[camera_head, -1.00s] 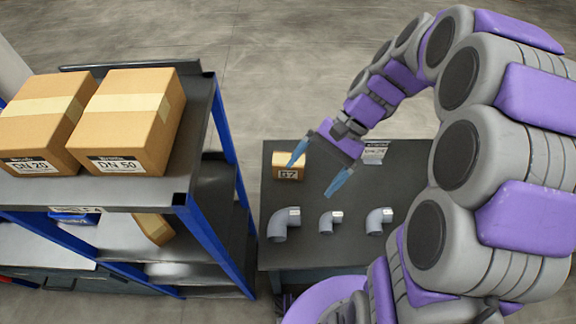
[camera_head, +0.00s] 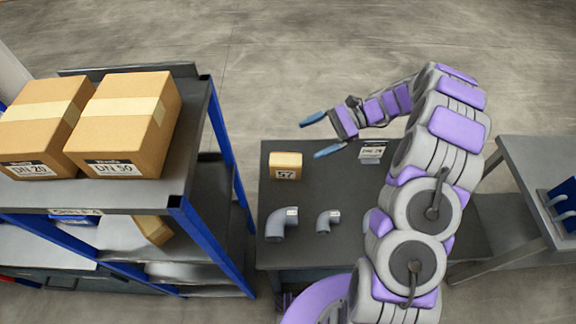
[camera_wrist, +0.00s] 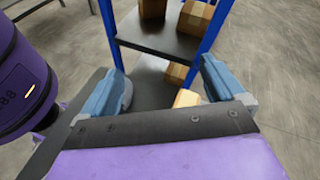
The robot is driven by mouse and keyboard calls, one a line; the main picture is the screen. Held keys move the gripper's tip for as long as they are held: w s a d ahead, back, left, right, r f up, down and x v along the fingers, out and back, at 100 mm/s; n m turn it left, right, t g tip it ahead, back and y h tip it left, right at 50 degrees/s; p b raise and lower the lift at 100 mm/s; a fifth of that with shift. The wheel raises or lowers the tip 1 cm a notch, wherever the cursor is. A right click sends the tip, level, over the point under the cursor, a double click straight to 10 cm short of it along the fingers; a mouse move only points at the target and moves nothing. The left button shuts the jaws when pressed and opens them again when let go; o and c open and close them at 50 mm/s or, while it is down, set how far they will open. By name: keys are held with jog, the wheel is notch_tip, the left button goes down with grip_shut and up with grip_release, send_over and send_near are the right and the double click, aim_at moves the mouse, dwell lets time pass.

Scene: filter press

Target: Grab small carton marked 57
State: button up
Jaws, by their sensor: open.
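The small carton marked 57 (camera_head: 286,167) stands on the dark table at its back left, label facing the camera. My gripper (camera_head: 317,136) is open and empty, above the table's back edge and to the right of the carton, fingers pointing left. In the wrist view, my open gripper (camera_wrist: 160,92) shows both blue fingers with nothing between them. A part of a small carton (camera_wrist: 186,98) shows low beside the right finger; its marking cannot be read there.
Grey pipe elbows (camera_head: 283,225) (camera_head: 328,221) sit at the table's front. A blue-posted shelf (camera_head: 225,140) with large cartons (camera_head: 127,122) is close on the left. Another table (camera_head: 540,165) stands right.

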jog(key=w+d+f+m+t+y, duration=0.1)
jog(key=d+f+m, duration=0.1)
jog(key=f, duration=0.4)
jog(key=w+d+f+m+t+y, duration=0.1)
jog(key=w+d+f+m+t, duration=0.1)
jog(key=d+f, duration=0.3)
jog(key=w+d+f+m+t+y, duration=0.2)
jog(key=d+f+m, duration=0.1)
jog(key=f, duration=0.5)
jog(key=shift+d+p, duration=0.2)
jog(key=shift+p, duration=0.2)
jog(key=shift+d+f+m, duration=0.25)
jog(key=shift+f+m, duration=0.05)
jog(key=shift+f, duration=0.2)
jog(key=b, duration=0.1)
send_near(293, 159)
jog(key=a, duration=0.2)
jog(key=a+f, duration=0.1)
jog(key=a, duration=0.1)
jog(key=shift+a+f, duration=0.1)
jog(key=shift+w+a+f+b, duration=0.1)
jog(key=shift+a+b, duration=0.45)
jog(key=shift+a, duration=2.45)
jog(key=shift+d, duration=0.1)
jog(key=c, duration=1.3)
jog(key=shift+c, duration=0.3)
